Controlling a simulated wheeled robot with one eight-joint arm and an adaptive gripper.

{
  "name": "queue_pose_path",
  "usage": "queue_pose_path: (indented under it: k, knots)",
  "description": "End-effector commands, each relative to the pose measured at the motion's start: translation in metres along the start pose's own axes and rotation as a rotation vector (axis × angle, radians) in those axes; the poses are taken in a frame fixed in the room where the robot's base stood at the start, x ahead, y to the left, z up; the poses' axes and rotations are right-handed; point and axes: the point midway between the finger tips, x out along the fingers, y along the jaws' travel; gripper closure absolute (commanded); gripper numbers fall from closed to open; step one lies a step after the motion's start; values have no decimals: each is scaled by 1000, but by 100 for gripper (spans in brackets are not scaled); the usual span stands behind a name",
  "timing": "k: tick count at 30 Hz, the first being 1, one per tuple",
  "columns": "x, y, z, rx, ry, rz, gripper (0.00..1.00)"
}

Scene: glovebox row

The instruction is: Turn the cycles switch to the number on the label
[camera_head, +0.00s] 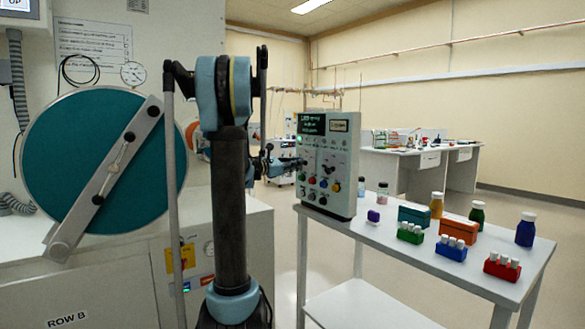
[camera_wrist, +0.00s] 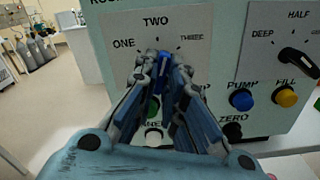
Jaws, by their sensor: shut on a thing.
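The control box (camera_head: 328,160) is a pale upright panel with a dark screen, a small label (camera_head: 340,125) too small to read, and several coloured buttons and knobs. In the wrist view, a white dial plate (camera_wrist: 118,25) reads ONE, TWO and THREE around a switch. My gripper (camera_wrist: 163,64) is at that dial, fingertips below the word TWO, shut on the switch knob. The fingers hide most of the knob, so I cannot tell its pointing. The dial's title is cut off or covered. In the head view, my column and arm stand left of the box.
Blue (camera_wrist: 242,100) and yellow (camera_wrist: 286,97) buttons and a black DEEP/HALF knob (camera_wrist: 298,60) sit right of my fingers. The box stands on a white table (camera_head: 400,238) with bottles and vial racks. A round teal glovebox door (camera_head: 75,160) is at left.

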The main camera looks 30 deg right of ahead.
Motion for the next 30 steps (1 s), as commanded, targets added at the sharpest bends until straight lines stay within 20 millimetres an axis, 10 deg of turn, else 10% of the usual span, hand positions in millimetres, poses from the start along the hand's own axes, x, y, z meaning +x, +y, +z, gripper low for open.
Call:
queue_pose_path:
  k: [4, 17, 30]
  knots:
    - [1, 1, 1, 0, -2, 0, 70]
    - [-6, 1, 0, 0, 0, 2, 70]
    - [-77, 2, -1, 0, 1, 4, 70]
